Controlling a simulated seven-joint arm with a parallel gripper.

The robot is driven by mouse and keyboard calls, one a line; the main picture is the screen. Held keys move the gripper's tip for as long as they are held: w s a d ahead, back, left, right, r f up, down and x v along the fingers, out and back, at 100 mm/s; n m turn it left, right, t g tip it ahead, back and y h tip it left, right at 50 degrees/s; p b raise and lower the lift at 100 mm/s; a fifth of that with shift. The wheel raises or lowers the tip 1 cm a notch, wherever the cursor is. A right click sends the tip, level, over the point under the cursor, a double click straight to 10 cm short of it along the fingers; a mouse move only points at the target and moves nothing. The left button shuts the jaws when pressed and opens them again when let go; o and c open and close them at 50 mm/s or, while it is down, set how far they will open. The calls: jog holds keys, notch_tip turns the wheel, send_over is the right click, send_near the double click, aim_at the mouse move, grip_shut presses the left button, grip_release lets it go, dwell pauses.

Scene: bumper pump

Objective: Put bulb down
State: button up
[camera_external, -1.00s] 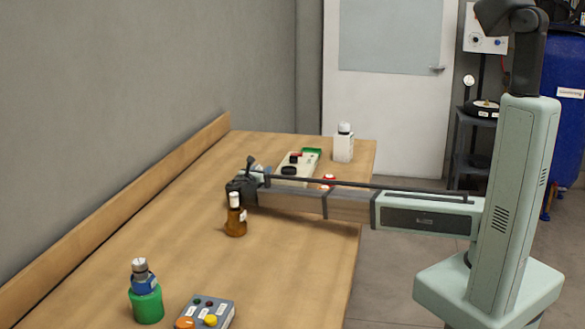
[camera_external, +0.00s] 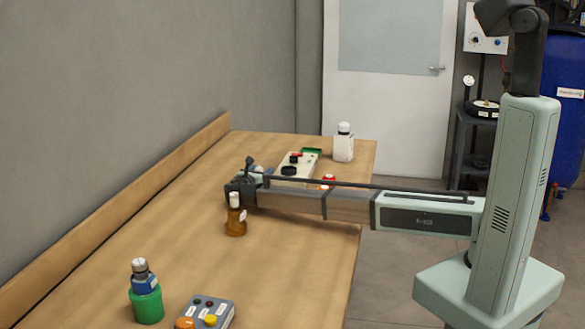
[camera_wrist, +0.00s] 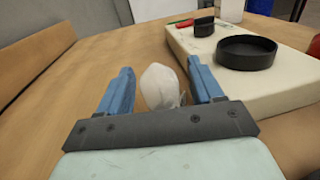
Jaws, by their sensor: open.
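A white, rounded bulb (camera_wrist: 160,86) stands between the two blue fingers of my gripper (camera_wrist: 161,82) in the wrist view. The fingers are apart. A gap shows between the bulb and the left finger, and the bulb is closer to the right finger. In the external view my gripper (camera_external: 258,173) is over the middle of the wooden table, low near its top. The bulb cannot be made out clearly there. Whether its underside rests on the table is hidden by the gripper body in the wrist view.
An amber bottle with a white top (camera_external: 235,222) stands just in front of my wrist. A cream box with black round parts (camera_external: 296,169) lies behind, right of the fingers. Table left is clear.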

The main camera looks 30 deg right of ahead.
aim_at(257, 169)
jog(key=v, duration=0.6)
jog(key=shift+s+a, duration=0.2)
notch_tip(257, 169, up, 7)
notch_tip(257, 169, down, 4)
jog(key=shift+s+a+f, duration=0.1)
jog(key=shift+a+f, duration=0.05)
jog(key=shift+f, duration=0.35)
jog(key=shift+w+d, duration=0.25)
jog(key=shift+d, duration=0.1)
jog(key=shift+x, duration=3.3)
